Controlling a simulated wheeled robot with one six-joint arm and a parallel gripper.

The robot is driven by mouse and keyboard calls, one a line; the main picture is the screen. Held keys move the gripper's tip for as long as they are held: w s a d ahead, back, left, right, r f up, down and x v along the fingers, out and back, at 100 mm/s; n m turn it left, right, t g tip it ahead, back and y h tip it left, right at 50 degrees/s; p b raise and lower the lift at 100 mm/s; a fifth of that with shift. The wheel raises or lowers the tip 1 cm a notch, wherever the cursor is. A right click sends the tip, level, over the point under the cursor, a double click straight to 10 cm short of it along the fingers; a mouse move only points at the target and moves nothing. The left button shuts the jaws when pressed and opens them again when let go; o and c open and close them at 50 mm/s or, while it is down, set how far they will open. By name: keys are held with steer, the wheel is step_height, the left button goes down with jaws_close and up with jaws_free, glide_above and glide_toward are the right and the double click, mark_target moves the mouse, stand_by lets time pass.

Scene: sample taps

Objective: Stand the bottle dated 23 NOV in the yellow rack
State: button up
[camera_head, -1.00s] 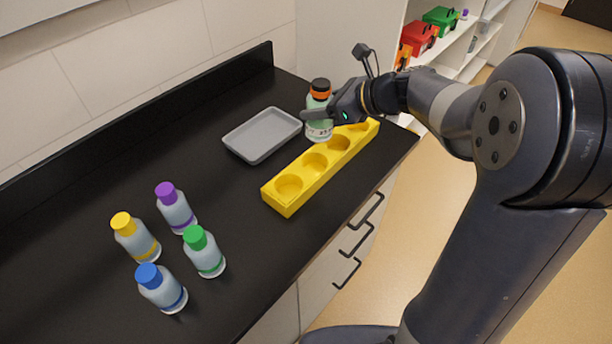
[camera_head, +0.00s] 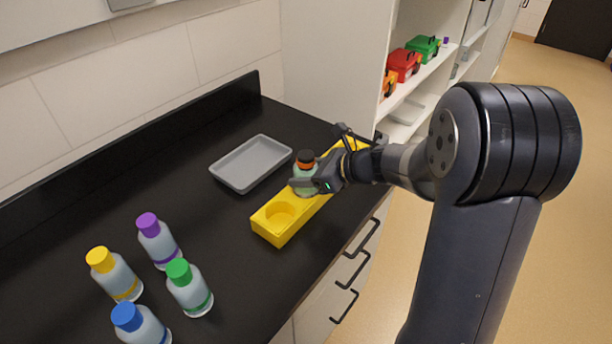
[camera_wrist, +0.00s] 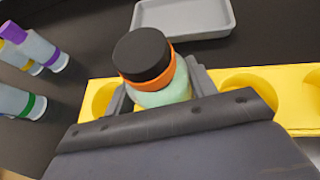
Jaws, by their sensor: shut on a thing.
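The held bottle (camera_head: 306,172) has a black cap with an orange ring and pale green contents. It stands about upright at the yellow rack (camera_head: 268,228); I cannot tell whether its base is inside a hole. My gripper (camera_head: 306,184) is shut on it, and the wrist view shows the bottle (camera_wrist: 152,72) between the fingers. No date is readable on it. In the head view one empty rack hole shows at the near end. In the wrist view the rack (camera_wrist: 303,100) has open holes left and right of the bottle.
A grey tray (camera_head: 250,163) lies behind the rack. Bottles with purple (camera_head: 157,240), yellow (camera_head: 113,274), green (camera_head: 188,287) and blue (camera_head: 140,325) caps stand at the lower left of the black counter (camera_head: 170,195). The counter's front edge runs close beside the rack.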

steer(key=shift+f, duration=0.3)
steer(key=shift+f, duration=0.2)
steer(key=o, duration=1.2)
steer(key=shift+r, duration=0.15)
steer(key=shift+d+r, duration=0.15)
steer(key=v, duration=1.1)
steer(key=shift+s+d+r, duration=0.1)
steer(key=shift+s+d, duration=0.1)
steer(key=shift+d, duration=0.05)
